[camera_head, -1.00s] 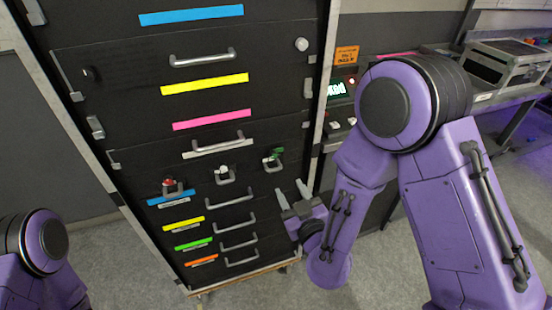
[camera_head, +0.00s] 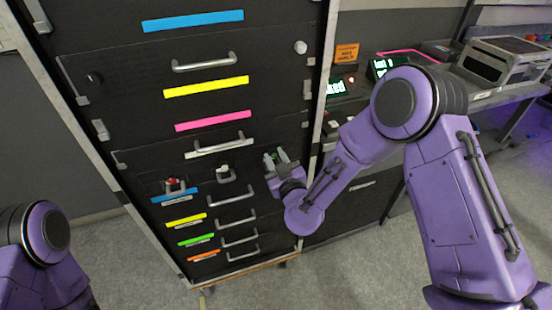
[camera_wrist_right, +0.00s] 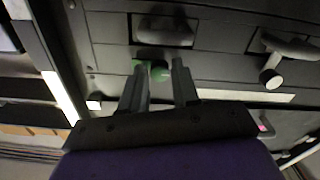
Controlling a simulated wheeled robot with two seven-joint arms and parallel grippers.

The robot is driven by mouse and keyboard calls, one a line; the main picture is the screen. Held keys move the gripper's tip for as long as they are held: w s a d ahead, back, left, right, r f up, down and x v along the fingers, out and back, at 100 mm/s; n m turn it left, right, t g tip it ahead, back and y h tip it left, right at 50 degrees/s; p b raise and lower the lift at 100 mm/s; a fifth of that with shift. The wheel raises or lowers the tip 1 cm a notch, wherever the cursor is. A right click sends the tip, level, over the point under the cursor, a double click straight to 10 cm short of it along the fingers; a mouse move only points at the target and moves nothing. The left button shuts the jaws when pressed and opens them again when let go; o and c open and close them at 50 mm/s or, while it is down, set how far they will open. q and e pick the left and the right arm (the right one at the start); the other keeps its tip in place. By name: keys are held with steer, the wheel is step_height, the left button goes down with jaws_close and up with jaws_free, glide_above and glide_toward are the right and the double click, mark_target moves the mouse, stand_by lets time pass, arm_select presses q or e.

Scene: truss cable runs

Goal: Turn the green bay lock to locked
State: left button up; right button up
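The green bay lock (camera_wrist_right: 158,72) shows in the right wrist view as a small green knob on the dark cabinet front, just past my right fingertips and overlapped by the left-hand finger. My right gripper (camera_head: 275,158) is at the lock in the head view and hides most of it. Its two fingers also show apart in the right wrist view (camera_wrist_right: 158,78), with a gap between them. I cannot tell whether they touch the knob. My left arm shows at the lower left of the head view, but its gripper is out of view.
A red lock (camera_head: 173,184) and a white lock (camera_head: 225,171) sit left of the green one. Drawer handles (camera_head: 236,195) stick out below, and a larger handle (camera_head: 217,147) above. A bench (camera_head: 497,97) with equipment stands at the right.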

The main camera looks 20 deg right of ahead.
jaws_close()
steer(key=shift+m, duration=0.4)
steer(key=m+b, duration=0.1)
steer(key=m, duration=0.1)
steer(key=shift+m, duration=0.4)
steer(key=m+b, duration=0.1)
steer(key=m, duration=0.3)
steer(key=shift+f+m, duration=0.1)
steer(key=shift+m, duration=0.2)
steer(key=m+b, duration=0.2)
steer(key=m, duration=0.3)
steer(key=shift+m+b, duration=0.6)
steer(key=shift+m, duration=1.7)
